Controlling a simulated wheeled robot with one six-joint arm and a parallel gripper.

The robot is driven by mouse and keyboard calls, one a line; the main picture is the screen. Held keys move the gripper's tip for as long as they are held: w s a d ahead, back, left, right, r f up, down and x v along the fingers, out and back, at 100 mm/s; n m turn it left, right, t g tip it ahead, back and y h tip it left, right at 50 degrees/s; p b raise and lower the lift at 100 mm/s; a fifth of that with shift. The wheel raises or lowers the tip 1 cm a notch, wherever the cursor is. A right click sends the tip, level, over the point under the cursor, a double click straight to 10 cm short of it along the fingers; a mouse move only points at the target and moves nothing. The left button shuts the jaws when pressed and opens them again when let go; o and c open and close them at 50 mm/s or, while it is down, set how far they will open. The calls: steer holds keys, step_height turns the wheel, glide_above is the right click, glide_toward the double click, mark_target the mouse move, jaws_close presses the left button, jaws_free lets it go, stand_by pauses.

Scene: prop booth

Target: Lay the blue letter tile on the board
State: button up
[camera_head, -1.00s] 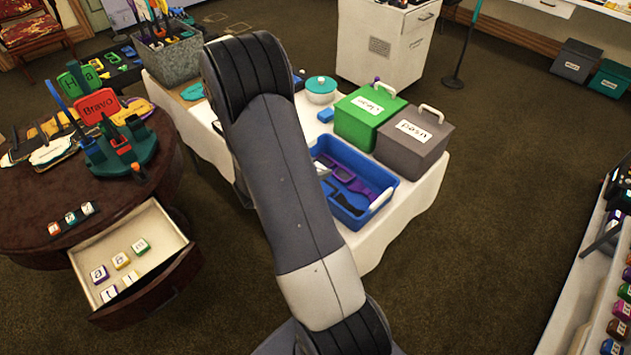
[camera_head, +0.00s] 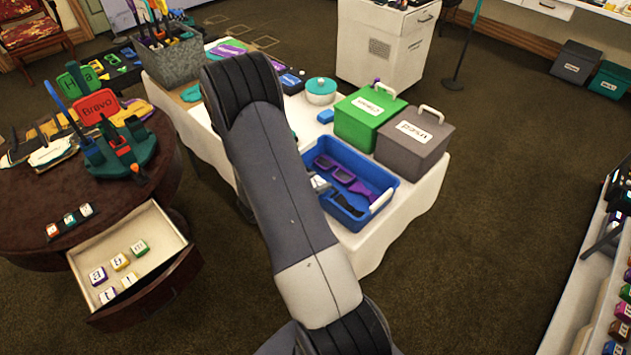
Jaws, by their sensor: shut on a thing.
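My arm crosses the middle of the view and hides part of the white-clothed table. My gripper is not in view, hidden behind the arm or out of frame. I cannot see a blue letter tile. A narrow dark rack (camera_head: 63,228) with a few letter tiles (camera_head: 70,220) lies at the front of the round table; I cannot tell whether it is the board. Several letter tiles, among them a purple one (camera_head: 98,276), a yellow one (camera_head: 120,262) and a green one (camera_head: 139,247), lie in the open drawer (camera_head: 161,227).
The white-clothed table (camera_head: 370,240) holds a blue tray (camera_head: 384,211), a green box (camera_head: 358,127) and a grey box (camera_head: 402,151). A shelf (camera_head: 570,310) runs along the right edge. Carpet is clear at centre right.

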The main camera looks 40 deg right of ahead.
steer(key=shift+f, duration=0.2)
steer(key=o, duration=1)
steer(key=shift+r, duration=0.1)
steer(key=shift+r, duration=0.25)
steer(key=v, duration=1.2)
steer(key=shift+r, duration=0.3)
steer(key=shift+o, duration=0.3)
steer(key=shift+w, duration=0.1)
